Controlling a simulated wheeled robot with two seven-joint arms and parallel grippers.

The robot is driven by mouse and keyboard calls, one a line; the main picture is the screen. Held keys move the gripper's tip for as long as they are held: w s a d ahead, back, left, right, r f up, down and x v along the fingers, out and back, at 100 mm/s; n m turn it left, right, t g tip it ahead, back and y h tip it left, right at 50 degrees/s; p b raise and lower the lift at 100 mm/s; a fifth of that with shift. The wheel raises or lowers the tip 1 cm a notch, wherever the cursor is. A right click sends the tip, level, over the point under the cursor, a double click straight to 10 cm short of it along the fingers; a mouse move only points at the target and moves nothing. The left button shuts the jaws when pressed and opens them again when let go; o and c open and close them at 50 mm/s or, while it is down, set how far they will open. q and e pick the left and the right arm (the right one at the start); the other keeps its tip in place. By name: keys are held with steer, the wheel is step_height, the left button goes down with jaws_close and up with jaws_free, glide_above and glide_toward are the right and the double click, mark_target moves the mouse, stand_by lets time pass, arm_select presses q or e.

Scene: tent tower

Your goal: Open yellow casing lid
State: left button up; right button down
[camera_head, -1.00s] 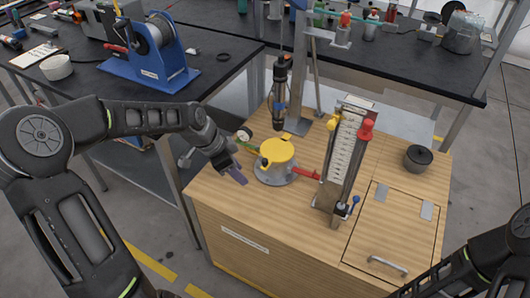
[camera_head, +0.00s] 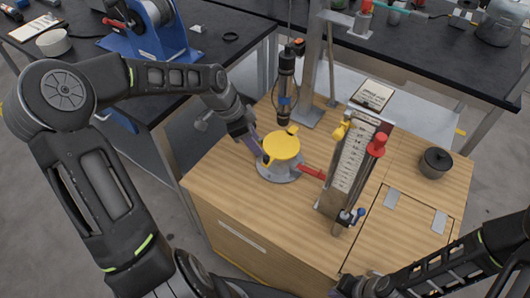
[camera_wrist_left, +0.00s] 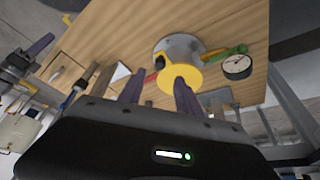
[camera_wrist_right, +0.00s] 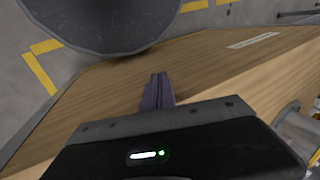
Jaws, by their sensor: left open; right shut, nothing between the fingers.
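The yellow casing lid (camera_head: 281,147) sits closed on a round grey casing (camera_head: 281,171) on the wooden bench. A red handle (camera_head: 312,174) sticks out of the casing to the right. My left gripper (camera_head: 258,150) is at the left side of the lid, its purple finger close to the rim; I cannot tell whether it touches. In the left wrist view the lid (camera_wrist_left: 181,80) lies ahead of the two spread fingers (camera_wrist_left: 158,95), nearer the right one.
A gauge panel (camera_head: 348,160) with yellow and red knobs stands right of the casing. A black cylinder tool (camera_head: 287,85) hangs behind it. A dark pot (camera_head: 435,162) and a hatch are at the right. The bench front is clear.

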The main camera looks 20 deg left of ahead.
mark_target(266, 157)
arm_select(q)
steer(key=x, duration=0.7)
steer(key=shift+d+f+b, duration=0.15)
steer(key=shift+f+b, duration=0.15)
steer(key=shift+f, duration=0.05)
steer(key=shift+c, duration=0.3)
jaws_close()
stand_by(0.8)
